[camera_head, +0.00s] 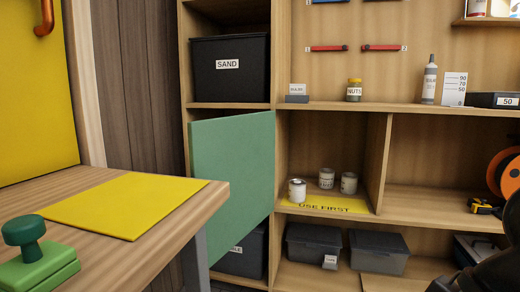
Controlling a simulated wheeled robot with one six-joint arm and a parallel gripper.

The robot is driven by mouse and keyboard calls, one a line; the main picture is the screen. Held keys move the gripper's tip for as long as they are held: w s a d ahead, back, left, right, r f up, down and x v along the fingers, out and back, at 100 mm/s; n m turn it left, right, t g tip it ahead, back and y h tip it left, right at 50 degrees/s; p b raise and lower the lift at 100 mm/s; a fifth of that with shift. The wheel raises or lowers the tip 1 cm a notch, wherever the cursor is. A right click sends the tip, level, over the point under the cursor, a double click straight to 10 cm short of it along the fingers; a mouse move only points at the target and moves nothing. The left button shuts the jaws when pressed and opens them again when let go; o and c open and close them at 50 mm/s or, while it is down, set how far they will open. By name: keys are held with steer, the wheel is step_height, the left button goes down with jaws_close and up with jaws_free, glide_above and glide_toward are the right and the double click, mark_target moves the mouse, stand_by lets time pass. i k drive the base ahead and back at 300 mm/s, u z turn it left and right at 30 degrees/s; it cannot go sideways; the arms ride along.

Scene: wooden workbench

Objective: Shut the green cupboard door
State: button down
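The green cupboard door (232,180) stands open in the left column of the shelf unit. Its right edge is at the column's upright divider, and its left edge swings out toward me. The door hides most of the compartment behind it, so I cannot tell what is inside. No handle shows on the visible face. My gripper is not clearly in view; only dark shapes at the lower right edge may be part of my arm.
A wooden bench (180,222) with a yellow sheet (125,205) and a green stamp-like object (35,255) fills the lower left, near the door. A black SAND bin (230,85) sits above the door. Small cans (297,190) stand on the shelf to its right.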

mark_target(239, 151)
steer(key=z, duration=0.3)
steer(key=i, duration=1.2)
steer(key=u, duration=0.65)
